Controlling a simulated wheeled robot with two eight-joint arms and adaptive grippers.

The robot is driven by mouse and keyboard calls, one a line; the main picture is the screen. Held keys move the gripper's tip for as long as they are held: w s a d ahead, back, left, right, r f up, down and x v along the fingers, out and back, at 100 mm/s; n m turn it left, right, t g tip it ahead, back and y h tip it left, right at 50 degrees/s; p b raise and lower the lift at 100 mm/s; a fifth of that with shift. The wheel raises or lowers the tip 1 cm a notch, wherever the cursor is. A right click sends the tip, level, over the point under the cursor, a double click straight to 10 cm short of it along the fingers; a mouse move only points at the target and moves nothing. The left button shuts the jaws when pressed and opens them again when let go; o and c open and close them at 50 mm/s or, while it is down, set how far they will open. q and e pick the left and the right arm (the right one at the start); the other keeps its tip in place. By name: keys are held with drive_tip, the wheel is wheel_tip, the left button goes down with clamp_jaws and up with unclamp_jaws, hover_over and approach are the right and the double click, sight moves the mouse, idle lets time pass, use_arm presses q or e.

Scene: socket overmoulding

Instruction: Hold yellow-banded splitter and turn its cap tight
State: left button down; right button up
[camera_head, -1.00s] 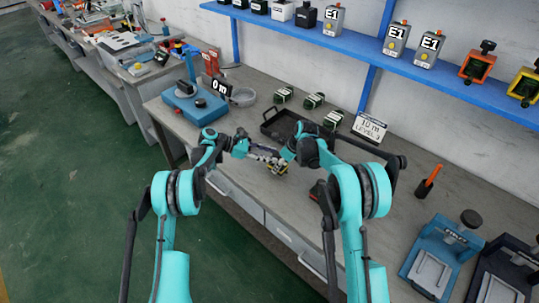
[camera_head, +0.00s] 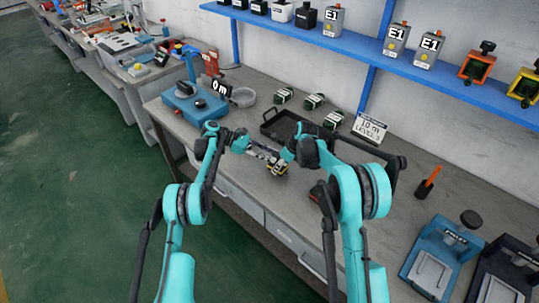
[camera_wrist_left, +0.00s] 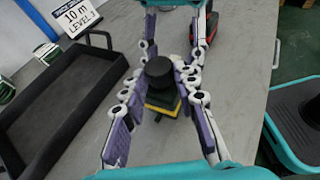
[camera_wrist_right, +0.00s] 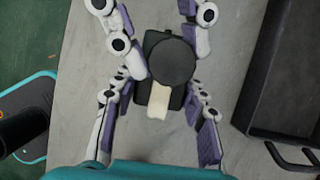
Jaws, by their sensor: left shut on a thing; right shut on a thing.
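The yellow-banded splitter (camera_head: 280,170) is small in the head view, between my two grippers above the bench. In the left wrist view its round black cap (camera_wrist_left: 158,68) sits on top of a dark body with a yellow band (camera_wrist_left: 163,108). The right wrist view shows the cap (camera_wrist_right: 172,62) and a pale label on the dark body (camera_wrist_right: 150,92). My left gripper (camera_head: 265,155) and my right gripper (camera_head: 283,162) both close around the splitter from opposite sides. Which finger pair grips the cap and which the body is hard to tell.
A black tray (camera_head: 284,127) lies behind the grippers, with several green-black splitters (camera_head: 314,101) beyond it. A blue press (camera_head: 193,104) stands at the left. A dark red-black item (camera_head: 318,190) lies right of the splitter.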

use_arm(q)
drive_tip(key=c, duration=1.4)
unclamp_jaws()
drive_tip(key=shift+c, duration=0.2)
drive_tip(key=shift+n+t, duration=0.3)
drive_tip(key=shift+t, duration=0.1)
